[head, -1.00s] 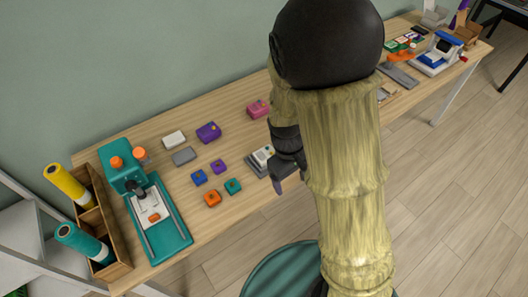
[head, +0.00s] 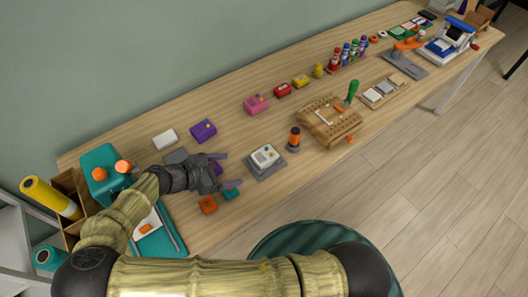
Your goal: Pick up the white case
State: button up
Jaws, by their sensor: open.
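The white case (head: 165,139) is a small pale box lying flat on the wooden table, near the wall at the left in the head view. A purple case (head: 203,130) lies to its right and a grey case (head: 176,156) just below it, partly covered by my gripper. My gripper (head: 231,170) is open and empty, its fingers pointing right. In the picture it is below and to the right of the white case, over the small coloured blocks. Its height above the table is hard to tell. The white case is fully visible and apart from the gripper.
A teal machine (head: 100,170) with orange knobs stands left of the white case. Small orange (head: 208,204) and teal (head: 231,193) blocks lie below my gripper in the picture. A white device on a grey base (head: 265,157) lies to the right. A teal stool (head: 320,245) stands in front.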

jog(key=shift+a+r+n+t, duration=0.15)
jog(key=shift+a+n+t, duration=0.55)
jog(key=shift+a, duration=0.55)
jog(key=p, duration=0.2)
send_near(262, 156)
jog(key=x, duration=0.3)
jog(key=shift+d, duration=0.35)
jog(key=shift+w+d+f, duration=0.25)
jog(key=shift+f, duration=0.05)
jog(key=shift+p+x, duration=0.7)
jog(key=shift+x, duration=1.85)
jog(key=shift+w, duration=0.15)
